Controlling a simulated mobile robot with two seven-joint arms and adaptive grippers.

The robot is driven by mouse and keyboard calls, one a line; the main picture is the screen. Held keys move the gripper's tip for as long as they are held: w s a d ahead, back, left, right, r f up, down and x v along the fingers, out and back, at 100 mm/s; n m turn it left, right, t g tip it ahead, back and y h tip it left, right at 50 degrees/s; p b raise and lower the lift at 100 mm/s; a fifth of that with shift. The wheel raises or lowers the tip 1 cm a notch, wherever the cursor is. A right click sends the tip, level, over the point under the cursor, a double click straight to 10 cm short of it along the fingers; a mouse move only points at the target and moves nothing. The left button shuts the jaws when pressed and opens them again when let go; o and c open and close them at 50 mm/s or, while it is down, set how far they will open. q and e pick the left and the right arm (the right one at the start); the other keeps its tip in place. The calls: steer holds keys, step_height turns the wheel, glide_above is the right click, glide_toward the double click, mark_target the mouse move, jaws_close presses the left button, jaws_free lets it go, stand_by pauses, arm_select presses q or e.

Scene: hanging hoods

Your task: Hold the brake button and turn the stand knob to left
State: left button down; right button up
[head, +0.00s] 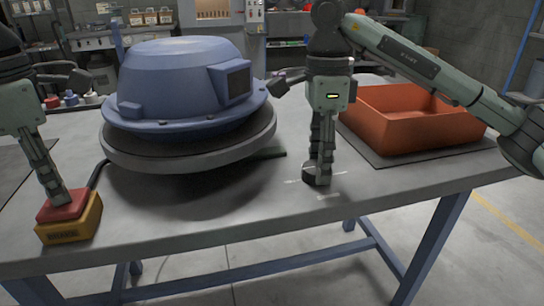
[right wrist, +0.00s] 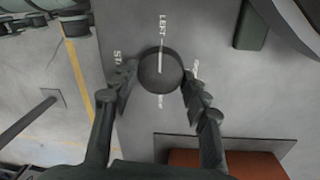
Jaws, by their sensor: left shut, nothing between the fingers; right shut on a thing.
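The brake button is a red cap (head: 64,204) on a yellow box (head: 72,227) at the table's front left. My left gripper (head: 60,198) is shut and empty, its fingertips resting on the red cap. The stand knob (right wrist: 160,72) is dark and round, set on the table. It also shows low between the fingers in the head view (head: 311,176). My right gripper (right wrist: 160,80) points down and is shut on the knob, one finger on each side. A pale line on the knob points toward the LEFT label (right wrist: 162,30). Other labels are partly hidden by the fingers.
A blue domed hood (head: 175,80) sits on a round grey stand (head: 190,152) between my arms. An orange bin (head: 415,125) stands on a dark mat at the right. The tabletop (head: 230,205) in front of the hood is clear.

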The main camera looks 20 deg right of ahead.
arm_select(q)
steer(key=shift+f, duration=0.15)
arm_select(e)
steer(key=o, duration=1.2)
steer(key=shift+c, duration=0.2)
step_height(320, 180, up, 12)
steer(key=shift+w, duration=0.4)
steer(key=shift+d, duration=0.1)
arm_select(q)
step_height(320, 180, up, 7)
steer(key=p, duration=0.6)
steer(key=shift+r, duration=0.2)
steer(key=shift+f, duration=0.1)
arm_select(e)
step_height(320, 180, up, 6)
steer(key=shift+f, duration=0.2)
